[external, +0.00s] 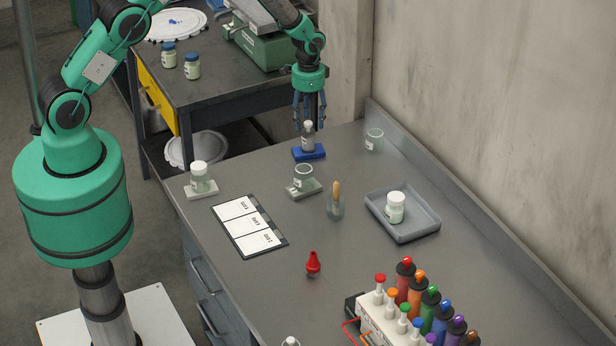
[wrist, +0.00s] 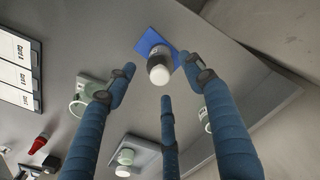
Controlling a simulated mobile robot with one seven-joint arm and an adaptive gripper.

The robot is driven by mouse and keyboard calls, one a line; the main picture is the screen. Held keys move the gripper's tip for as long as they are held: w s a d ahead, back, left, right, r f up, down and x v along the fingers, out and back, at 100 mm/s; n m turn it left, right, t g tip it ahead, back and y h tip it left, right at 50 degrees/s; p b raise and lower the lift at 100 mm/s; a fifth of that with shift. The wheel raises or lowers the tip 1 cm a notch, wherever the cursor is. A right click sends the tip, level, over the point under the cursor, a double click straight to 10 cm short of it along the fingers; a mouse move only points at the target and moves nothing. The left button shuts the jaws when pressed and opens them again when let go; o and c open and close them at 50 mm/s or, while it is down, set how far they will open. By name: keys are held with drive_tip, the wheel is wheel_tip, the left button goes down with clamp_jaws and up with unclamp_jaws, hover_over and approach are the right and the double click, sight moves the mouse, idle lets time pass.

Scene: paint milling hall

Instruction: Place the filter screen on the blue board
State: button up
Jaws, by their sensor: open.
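The blue board (external: 314,155) lies at the far end of the grey bench and also shows in the wrist view (wrist: 148,40). A small grey bottle-like piece with a pale top (external: 308,140) stands upright on it; in the wrist view (wrist: 159,66) its round white end faces the camera. I cannot tell whether this piece is the filter screen; nothing else is clearly one. My gripper (external: 309,116) points down just above the piece. Its three blue fingers are spread, with nothing held between them. Whether a fingertip touches the piece is unclear.
Glass jars (external: 303,178) (external: 374,140) and a white-capped jar (external: 199,178) stand nearby. A grey tray (external: 427,226) holds another jar. A label board (external: 239,205), red dropper (external: 313,263) and bottle rack (external: 388,320) are nearer. A wall borders the right.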

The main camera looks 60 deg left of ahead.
drive_tip(key=shift+r, duration=2.75)
drive_tip(key=shift+r, duration=0.2)
drive_tip(key=s+d+r+n+t, duration=0.1)
drive_tip(key=s+r, duration=0.4)
drive_tip(key=r, duration=0.5)
drive_tip(key=s+d+r+t, duration=0.1)
drive_tip(key=s+r, duration=0.5)
drive_tip(key=r, duration=0.4)
drive_tip(key=s+d+r+n+t, duration=0.1)
drive_tip(key=s+r, duration=0.4)
drive_tip(key=r, duration=0.6)
drive_tip(key=s+r+t, duration=0.1)
drive_tip(key=s+r, duration=0.2)
drive_tip(key=s, duration=0.7)
drive_tip(key=s+d+r+n, duration=0.1)
drive_tip(key=s+r, duration=0.2)
drive_tip(key=s, duration=0.7)
drive_tip(key=s+d+r+t, duration=0.1)
drive_tip(key=s+r, duration=0.2)
drive_tip(key=s, duration=0.7)
drive_tip(key=shift+r+n+t, duration=0.2)
drive_tip(key=shift+n+t, duration=0.1)
drive_tip(key=shift+n, duration=0.1)
drive_tip(key=shift+s, duration=0.1)
